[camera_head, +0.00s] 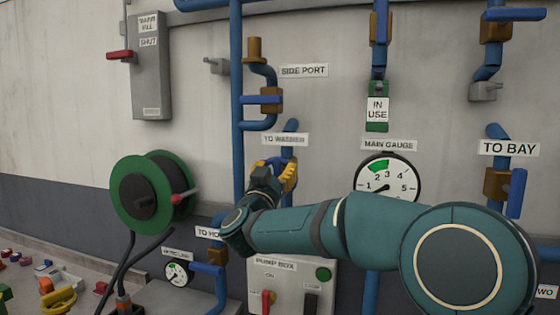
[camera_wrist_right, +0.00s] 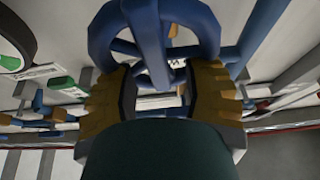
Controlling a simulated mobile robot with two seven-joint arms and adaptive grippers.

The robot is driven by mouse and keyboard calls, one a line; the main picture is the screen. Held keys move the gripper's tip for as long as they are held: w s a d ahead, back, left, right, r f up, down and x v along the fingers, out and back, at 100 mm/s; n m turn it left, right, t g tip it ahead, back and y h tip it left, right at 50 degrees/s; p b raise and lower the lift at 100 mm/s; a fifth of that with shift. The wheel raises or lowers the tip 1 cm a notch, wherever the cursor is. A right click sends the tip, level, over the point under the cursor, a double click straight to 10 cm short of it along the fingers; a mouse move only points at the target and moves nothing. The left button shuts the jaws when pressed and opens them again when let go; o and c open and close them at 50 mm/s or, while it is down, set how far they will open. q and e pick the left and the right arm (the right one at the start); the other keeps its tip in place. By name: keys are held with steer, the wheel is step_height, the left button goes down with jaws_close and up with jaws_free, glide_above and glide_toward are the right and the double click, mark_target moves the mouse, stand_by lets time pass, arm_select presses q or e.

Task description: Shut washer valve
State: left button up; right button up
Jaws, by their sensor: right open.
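The "TO WASHER" label (camera_head: 285,139) is on the wall left of the main gauge. A blue pipe (camera_head: 289,152) runs below it, and my right gripper (camera_head: 276,172) with yellow-brown fingers is in front of the washer valve there, hiding most of it. In the right wrist view the gripper (camera_wrist_right: 160,88) is open, with one finger on each side of a blue bar (camera_wrist_right: 150,45). A curved blue part lies around the bar. I cannot tell whether the fingers touch it. My left gripper is not in view.
The main gauge (camera_head: 388,183) is right of the gripper, partly behind my right arm. A green hose reel (camera_head: 142,195) is at left. The pump box (camera_head: 290,285) is below. The side port valve (camera_head: 268,100) is above, and the bay valve (camera_head: 498,184) is at right.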

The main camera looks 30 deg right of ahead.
mark_target(276, 169)
steer(key=shift+x, duration=1.65)
steer(key=c, duration=0.8)
jaws_close()
steer(key=shift+f, duration=0.1)
